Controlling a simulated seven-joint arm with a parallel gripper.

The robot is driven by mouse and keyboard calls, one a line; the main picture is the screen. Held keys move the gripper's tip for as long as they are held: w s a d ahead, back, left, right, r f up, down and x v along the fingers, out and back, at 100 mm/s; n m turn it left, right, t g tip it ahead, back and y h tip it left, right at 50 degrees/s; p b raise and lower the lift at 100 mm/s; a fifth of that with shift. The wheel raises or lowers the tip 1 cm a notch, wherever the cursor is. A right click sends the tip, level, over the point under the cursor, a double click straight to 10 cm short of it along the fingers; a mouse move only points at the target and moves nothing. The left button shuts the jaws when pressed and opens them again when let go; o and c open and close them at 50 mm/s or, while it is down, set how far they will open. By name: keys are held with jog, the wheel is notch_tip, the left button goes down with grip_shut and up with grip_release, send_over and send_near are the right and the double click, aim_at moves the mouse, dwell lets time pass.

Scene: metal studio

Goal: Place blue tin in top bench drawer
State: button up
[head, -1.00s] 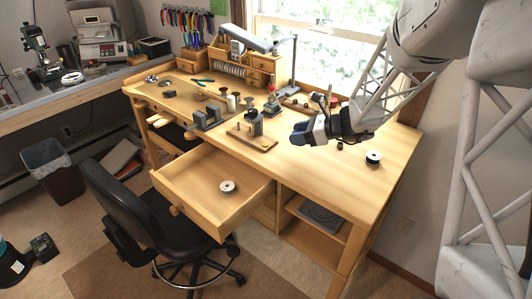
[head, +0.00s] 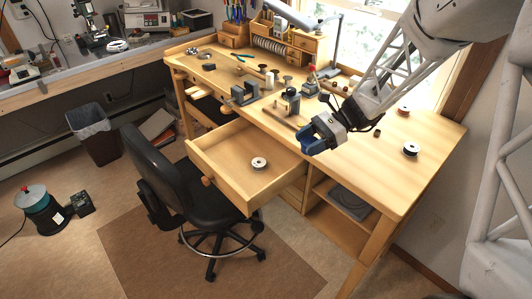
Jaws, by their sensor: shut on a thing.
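The top bench drawer (head: 224,150) is pulled out from the bench front, its interior open to view. A small white spool (head: 259,163) lies inside it. My gripper (head: 311,142) is up and right of the drawer in the head view, over the bench's front edge, pointing down-left. It is shut on the blue tin (head: 308,137), a blue shape at the fingertips. The tin's outline blends with the fingers, so its full form is hard to tell. The tin is apart from the drawer.
The wooden bench (head: 405,178) carries a dark spool (head: 410,149), a vise (head: 244,92) and several small tools. A black chair (head: 190,178) stands close to the drawer's left side. Below the bench top, right of the drawer, is an open shelf (head: 340,223).

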jog(key=s+f+n+g+h, duration=0.1)
jog(key=s+n+g+h, duration=0.1)
jog(key=s+n+h, duration=0.7)
jog(key=s+f+n+g+h, duration=0.15)
jog(key=s+n+h, duration=0.25)
jog(key=n+h, duration=0.9)
jog(key=w+a+r+n+t+h, duration=0.3)
jog(key=r+n+t, duration=0.5)
jog(key=n+t, duration=0.85)
notch_tip(320, 180, down, 13)
jog(key=y, duration=0.1)
jog(key=shift+s+a, duration=0.35)
jog(key=shift+s, duration=0.1)
